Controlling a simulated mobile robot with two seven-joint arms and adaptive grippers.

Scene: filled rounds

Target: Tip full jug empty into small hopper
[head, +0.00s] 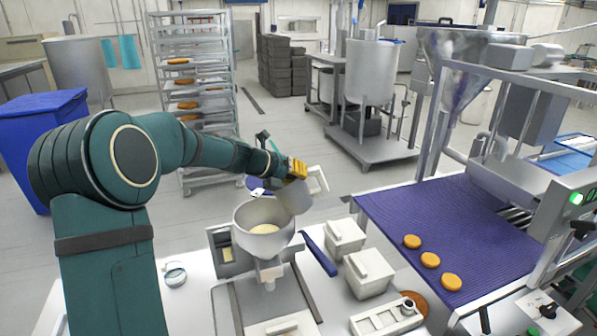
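The small hopper (242,218) is a round metal bowl on a bench-top machine, with pale cream material (264,229) inside. The jug (296,198) is a grey-white vessel with a squarish pale part (319,181) on its right side. It is tilted, held above the hopper's right rim. My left gripper (297,170), with yellow-orange fingers, is at the top of the jug and appears shut on it; its exact grip is small and partly hidden. The jug's mouth and contents cannot be seen, nor can any stream. My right gripper is not in view.
Two white lidded tubs (369,274) stand right of the hopper, beside a dark blue long object (319,254). A purple conveyor belt (440,225) carries three orange-brown rounds. A small glass dish (175,274) lies on the left of the bench.

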